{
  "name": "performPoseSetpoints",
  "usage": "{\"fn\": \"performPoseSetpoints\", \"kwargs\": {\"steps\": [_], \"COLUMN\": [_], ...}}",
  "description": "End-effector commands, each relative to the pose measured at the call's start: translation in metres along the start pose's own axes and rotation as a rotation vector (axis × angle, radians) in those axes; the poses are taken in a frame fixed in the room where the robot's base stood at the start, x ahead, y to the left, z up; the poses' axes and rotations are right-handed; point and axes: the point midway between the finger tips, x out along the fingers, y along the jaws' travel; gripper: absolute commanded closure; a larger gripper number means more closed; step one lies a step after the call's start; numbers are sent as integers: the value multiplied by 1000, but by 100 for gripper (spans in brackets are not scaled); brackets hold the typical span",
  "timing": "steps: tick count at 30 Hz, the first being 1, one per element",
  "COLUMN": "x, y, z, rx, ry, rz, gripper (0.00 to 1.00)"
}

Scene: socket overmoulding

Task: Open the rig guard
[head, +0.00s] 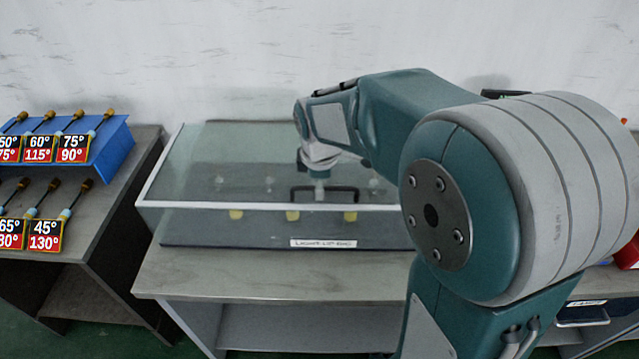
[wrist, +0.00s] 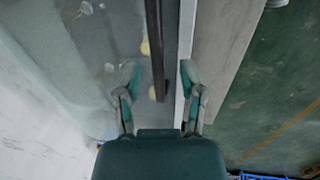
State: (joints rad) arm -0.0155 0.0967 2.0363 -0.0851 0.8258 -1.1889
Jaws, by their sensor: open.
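The rig guard (head: 170,203) is a clear box with a pale rim, closed over the rig on the middle table. Its black bar handle (head: 349,190) stands near the front edge, partly hidden by my arm. The handle also shows in the wrist view (wrist: 154,40). My gripper (wrist: 158,75) is open, and the handle's bar lies between its two spread fingers in that view, with no finger clearly touching it. In the head view my gripper (head: 319,188) is small, pointing down at the handle.
The rig base carries a label reading "LIGHT-UP RIG" (head: 322,243), with yellow parts (head: 292,215) seen through the guard. A left table holds a blue rack (head: 100,160) with several tools and angle cards. A wall stands behind. Green floor (wrist: 275,90) is clear beside the table.

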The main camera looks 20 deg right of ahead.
Motion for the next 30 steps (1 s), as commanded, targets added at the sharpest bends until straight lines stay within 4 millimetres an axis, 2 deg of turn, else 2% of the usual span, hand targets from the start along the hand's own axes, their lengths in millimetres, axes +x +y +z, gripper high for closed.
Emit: {"fn": "performPoseSetpoints", "kwargs": {"steps": [10, 13, 14, 23, 30], "x": [5, 5, 5, 4, -16], "y": [0, 0, 0, 1, 10], "z": [0, 0, 0, -2, -2], "rx": [1, 1, 1, 2, 2], "ry": [-1, -1, -1, 2, 4], "rz": [2, 2, 2, 4, 9], "gripper": [49, 93, 100, 100, 100]}}
